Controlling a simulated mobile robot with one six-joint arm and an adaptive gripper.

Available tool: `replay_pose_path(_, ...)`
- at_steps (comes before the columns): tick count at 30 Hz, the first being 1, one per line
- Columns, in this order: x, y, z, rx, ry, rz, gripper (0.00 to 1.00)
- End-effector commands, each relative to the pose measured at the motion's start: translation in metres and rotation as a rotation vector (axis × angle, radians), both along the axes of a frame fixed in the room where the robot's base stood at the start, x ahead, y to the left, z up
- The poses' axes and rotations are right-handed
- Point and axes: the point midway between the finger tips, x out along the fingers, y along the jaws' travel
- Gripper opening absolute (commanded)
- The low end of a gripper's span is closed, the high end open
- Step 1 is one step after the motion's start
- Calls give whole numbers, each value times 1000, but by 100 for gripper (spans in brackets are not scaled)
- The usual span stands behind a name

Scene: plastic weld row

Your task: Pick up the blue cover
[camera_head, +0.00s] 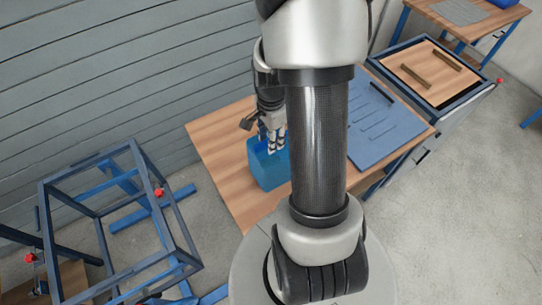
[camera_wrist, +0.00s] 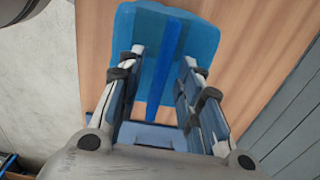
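The blue cover (camera_head: 262,172) stands on the wooden table, left of my arm column in the head view. My gripper (camera_head: 275,143) points down at its top, and my arm hides part of its right side. In the wrist view the cover (camera_wrist: 200,38) lies beyond and between the fingertips, with a darker blue raised rib along its middle. My gripper (camera_wrist: 160,62) is open, with one finger on each side of the rib. A gap shows between the rib and each finger. I cannot tell whether the fingertips touch the cover's top.
The wooden table (camera_head: 215,135) has bare room left of the cover. A slotted blue panel (camera_head: 385,135) lies on its right part. A blue-edged tray table (camera_head: 425,75) with two brown bars stands farther right. A blue metal frame (camera_head: 133,150) with red knobs stands at left.

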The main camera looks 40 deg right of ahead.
Motion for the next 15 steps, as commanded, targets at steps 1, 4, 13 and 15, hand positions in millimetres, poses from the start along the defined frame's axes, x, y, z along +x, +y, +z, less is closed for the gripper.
replay_pose_path(1, 0, 0, 0, 0, 0, 0, 30)
replay_pose_path(4, 0, 0, 0, 0, 0, 0, 23)
replay_pose_path(13, 0, 0, 0, 0, 0, 0, 3)
replay_pose_path(15, 0, 0, 0, 0, 0, 0, 0)
